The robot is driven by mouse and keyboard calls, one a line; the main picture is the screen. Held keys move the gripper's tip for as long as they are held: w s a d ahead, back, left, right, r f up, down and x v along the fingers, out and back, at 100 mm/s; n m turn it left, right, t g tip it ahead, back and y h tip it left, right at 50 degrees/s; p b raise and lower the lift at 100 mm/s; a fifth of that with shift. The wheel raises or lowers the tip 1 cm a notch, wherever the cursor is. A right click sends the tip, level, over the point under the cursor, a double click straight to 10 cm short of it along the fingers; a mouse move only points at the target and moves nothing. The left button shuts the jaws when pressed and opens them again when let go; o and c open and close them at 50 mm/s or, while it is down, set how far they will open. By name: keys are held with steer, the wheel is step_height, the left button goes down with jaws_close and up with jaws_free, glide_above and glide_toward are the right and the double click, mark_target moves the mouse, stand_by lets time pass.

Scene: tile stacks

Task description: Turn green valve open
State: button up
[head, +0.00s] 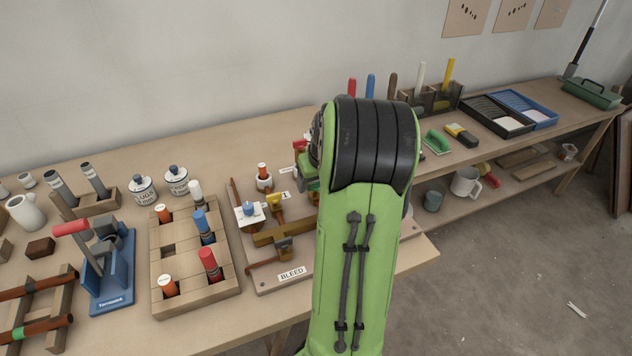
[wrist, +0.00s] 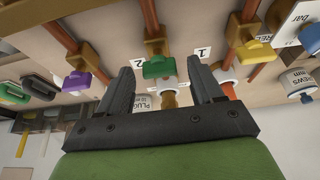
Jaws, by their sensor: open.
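In the wrist view, the green valve handle (wrist: 159,67) sits on a vertical brown pipe with a brass fitting, near a label marked 2. My gripper (wrist: 160,72) is open, with one dark finger on each side of the green handle in the picture. I cannot tell whether the fingertips reach its depth, and I see no contact. In the head view, the pipe board (head: 262,284) with its BLEED label lies on the bench, and my arm covers its right part. My fingers and a clear view of the green valve are hidden there.
In the wrist view, a purple handle (wrist: 78,83) stands left of the green one and a yellow handle (wrist: 257,52) right. In the head view, a wooden block with coloured pegs (head: 220,283) and a blue stand (head: 110,285) are left of the board. Two white jars (head: 176,181) stand behind.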

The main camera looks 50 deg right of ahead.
steer(key=shift+c, duration=0.2)
steer(key=c, duration=1)
steer(key=shift+r+n, duration=0.1)
steer(key=shift+n, duration=0.2)
steer(key=n+y+p, duration=0.1)
steer(key=n, duration=0.1)
steer(key=n+p, duration=0.1)
steer(key=n, duration=0.1)
steer(key=shift+d+t+y, duration=0.15)
steer(key=shift+t+y, duration=0.15)
steer(key=shift+y, duration=0.1)
steer(key=n+p, duration=0.1)
steer(key=n, duration=0.1)
steer(key=n+y+p, duration=0.1)
steer(key=n, duration=0.1)
steer(key=shift+d+n+y+p, duration=0.15)
steer(key=shift+n+y+p, duration=0.15)
steer(key=shift+n+p, duration=0.1)
steer(key=n+p, duration=0.1)
steer(key=n, duration=0.1)
steer(key=n+g+y+p, duration=0.1)
steer(key=n, duration=0.1)
steer(key=shift+d+n+y, duration=0.1)
steer(key=shift+n+y, duration=0.2)
steer(key=shift+w+n+g+y+p, duration=0.1)
steer(key=shift+n+g+y+p, duration=0.4)
steer(key=shift+n+p, duration=1.1)
steer(key=shift+n, duration=0.5)
